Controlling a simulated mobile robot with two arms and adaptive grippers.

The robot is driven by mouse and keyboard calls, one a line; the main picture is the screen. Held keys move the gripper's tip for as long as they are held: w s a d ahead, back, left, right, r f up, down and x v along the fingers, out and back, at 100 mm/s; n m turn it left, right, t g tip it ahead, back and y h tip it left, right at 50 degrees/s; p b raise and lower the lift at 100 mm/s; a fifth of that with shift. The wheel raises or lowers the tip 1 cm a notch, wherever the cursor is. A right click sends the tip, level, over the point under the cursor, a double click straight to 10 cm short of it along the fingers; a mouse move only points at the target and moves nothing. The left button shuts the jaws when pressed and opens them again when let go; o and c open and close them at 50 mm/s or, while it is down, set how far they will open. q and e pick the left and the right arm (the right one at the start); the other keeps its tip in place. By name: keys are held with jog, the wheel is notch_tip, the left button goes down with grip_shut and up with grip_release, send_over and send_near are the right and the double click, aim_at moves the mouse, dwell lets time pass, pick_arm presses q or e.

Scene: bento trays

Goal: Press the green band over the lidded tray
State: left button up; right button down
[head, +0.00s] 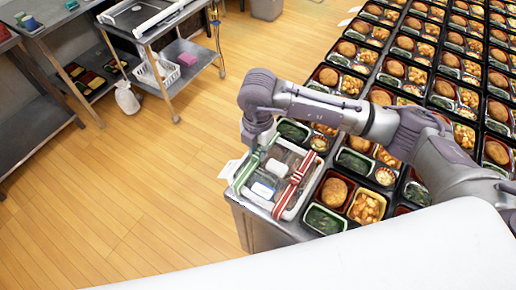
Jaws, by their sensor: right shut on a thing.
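The lidded tray (270,194) sits at the near left corner of the table of trays, under a clear lid. A green and white band (246,172) runs along its left side. A red and white band (294,186) crosses its right side. My right gripper (257,150) points down at the far left corner of the tray, at the upper end of the green band. It is shut on the green band there; its fingertips are small and partly hidden. My left gripper is not in view.
Many open bento trays (352,160) fill the table to the right and behind. Steel work tables (150,40) stand at the upper left, with a white basket (157,72) and a white bag (127,98). Wooden floor on the left is clear.

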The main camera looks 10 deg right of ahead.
dwell(0.3)
jog(key=c, duration=1)
grip_release()
jog(key=shift+o, duration=0.4)
jog(key=o, duration=0.5)
jog(key=shift+r+p, duration=2.65)
jog(key=shift+r, duration=1.35)
